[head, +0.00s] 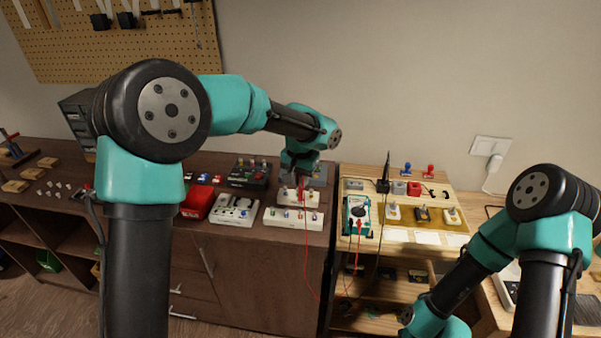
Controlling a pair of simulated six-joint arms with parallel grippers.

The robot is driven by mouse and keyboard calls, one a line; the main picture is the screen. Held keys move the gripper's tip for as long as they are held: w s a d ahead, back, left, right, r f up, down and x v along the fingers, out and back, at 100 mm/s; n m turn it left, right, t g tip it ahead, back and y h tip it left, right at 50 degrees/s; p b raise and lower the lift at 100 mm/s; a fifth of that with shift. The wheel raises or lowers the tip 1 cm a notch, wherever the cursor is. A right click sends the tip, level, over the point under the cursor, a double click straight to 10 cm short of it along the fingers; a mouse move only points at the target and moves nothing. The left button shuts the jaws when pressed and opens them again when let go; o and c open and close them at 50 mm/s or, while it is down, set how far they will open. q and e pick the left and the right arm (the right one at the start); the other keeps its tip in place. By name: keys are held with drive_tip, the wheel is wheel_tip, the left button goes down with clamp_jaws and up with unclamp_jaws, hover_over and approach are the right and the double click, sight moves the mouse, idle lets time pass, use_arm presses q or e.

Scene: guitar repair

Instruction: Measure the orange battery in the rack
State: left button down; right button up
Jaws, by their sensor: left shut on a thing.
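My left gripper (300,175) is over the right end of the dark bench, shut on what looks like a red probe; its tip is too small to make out. A thin red lead (305,255) hangs below it and loops toward the teal multimeter (357,214) on the light wooden bench. White racks (292,219) with small upright pieces stand just below the gripper. I cannot tell which piece is the orange battery, nor whether the probe touches anything. A black probe-like piece (383,186) stands behind the multimeter, with a dark lead. My right arm is at the lower right; its gripper jaws do not show.
Left of the racks are a white device (235,210), a red box (197,202) and a black box (251,173). A yellow mat (408,226) with small parts lies right of the multimeter. Blue and red pieces (430,170) stand at the light bench's back.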

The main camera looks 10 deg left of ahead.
use_arm(q)
drive_tip(key=shift+f, duration=0.8)
drive_tip(key=shift+f, duration=0.65)
idle(3.1)
idle(0.4)
drive_tip(key=shift+r, duration=3)
